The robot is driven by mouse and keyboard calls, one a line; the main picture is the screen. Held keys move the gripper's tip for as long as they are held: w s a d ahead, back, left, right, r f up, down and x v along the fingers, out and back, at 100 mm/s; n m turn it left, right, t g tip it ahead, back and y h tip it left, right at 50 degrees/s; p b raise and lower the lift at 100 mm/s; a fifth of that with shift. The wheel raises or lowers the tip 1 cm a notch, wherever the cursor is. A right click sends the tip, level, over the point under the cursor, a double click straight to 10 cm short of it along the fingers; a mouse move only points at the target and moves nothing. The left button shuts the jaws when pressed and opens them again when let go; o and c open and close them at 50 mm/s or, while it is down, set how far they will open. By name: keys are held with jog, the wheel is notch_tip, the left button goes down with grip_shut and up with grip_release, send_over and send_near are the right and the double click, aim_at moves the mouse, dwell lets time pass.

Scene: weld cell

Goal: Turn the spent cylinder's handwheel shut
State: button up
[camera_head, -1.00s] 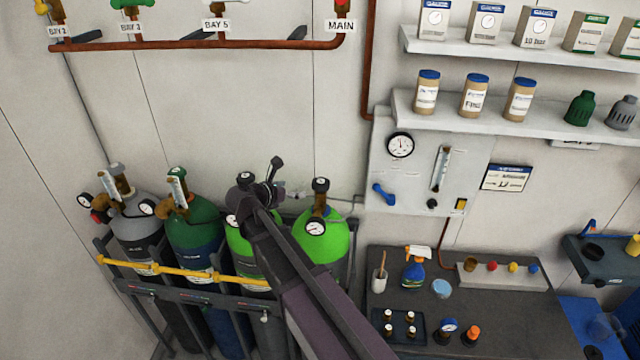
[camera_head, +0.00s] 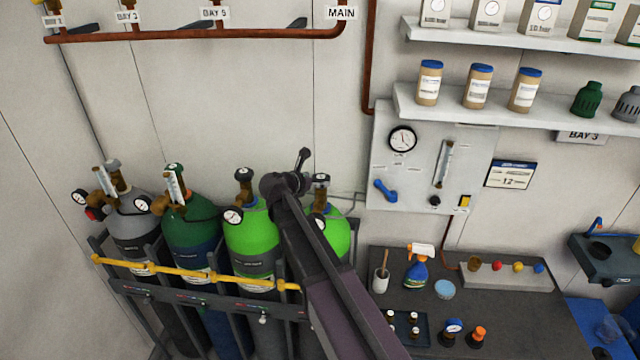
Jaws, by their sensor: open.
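Several gas cylinders stand in a rack: a grey one (camera_head: 130,222), a dark green one (camera_head: 188,235), a left bright green one (camera_head: 250,237) and a right bright green one (camera_head: 341,236). Dark handwheels top the left bright green (camera_head: 244,173) and right bright green (camera_head: 321,178) cylinders. Both have round gauges; which cylinder is spent I cannot tell. My gripper (camera_head: 303,160) is open and empty, seen small and dark, between and slightly above these two handwheels, apart from the left one. My arm hides part of the right bright green cylinder.
A yellow bar (camera_head: 190,273) runs across the rack front. A wall panel (camera_head: 416,160) with a gauge and a bench (camera_head: 480,300) with bottles are to the right. Shelves (camera_head: 500,115) hang above, and a copper pipe (camera_head: 200,38) runs along the upper wall.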

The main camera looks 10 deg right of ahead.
jog(key=shift+x, duration=1.25)
jog(key=c, duration=0.9)
